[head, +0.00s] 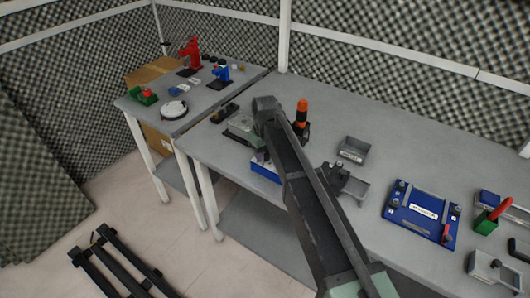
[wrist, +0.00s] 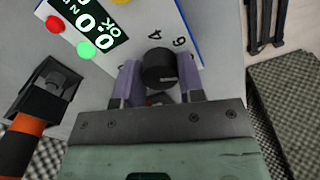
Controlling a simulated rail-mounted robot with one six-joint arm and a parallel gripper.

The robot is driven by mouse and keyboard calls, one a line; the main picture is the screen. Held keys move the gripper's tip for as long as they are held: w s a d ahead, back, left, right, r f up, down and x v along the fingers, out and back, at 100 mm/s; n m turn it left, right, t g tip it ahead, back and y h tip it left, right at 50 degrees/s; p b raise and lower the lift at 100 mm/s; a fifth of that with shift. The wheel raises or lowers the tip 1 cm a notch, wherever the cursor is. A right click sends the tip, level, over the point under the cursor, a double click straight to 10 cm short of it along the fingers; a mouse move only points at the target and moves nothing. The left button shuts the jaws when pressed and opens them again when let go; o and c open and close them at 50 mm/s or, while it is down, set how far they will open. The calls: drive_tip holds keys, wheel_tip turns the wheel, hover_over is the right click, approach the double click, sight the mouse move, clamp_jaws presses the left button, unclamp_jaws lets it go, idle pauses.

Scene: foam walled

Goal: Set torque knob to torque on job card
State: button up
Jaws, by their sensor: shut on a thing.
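In the wrist view the black torque knob (wrist: 160,68) sits on the white face of a blue-edged unit. Dial figures 4 and 6 show beside it. My gripper (wrist: 160,85) is shut on the knob, one purple finger on each side; the knob's pointer is not clear. A dark display (wrist: 95,22) on the same face shows green-white digits that look like 0.0, with OK. I cannot make out a job card.
An orange and black tool (head: 302,112) stands in a holder beside the unit; it also shows in the wrist view (wrist: 22,140). A grey tray (head: 353,147) and a blue fixture (head: 412,224) lie to the right. A second table (head: 215,93) stands at the left.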

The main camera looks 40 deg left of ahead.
idle(0.3)
drive_tip(key=o, duration=0.9)
drive_tip(key=shift+r, duration=0.1)
wheel_tip(320, 180, up, 11)
drive_tip(key=p, duration=1.1)
drive_tip(key=shift+f, duration=0.2)
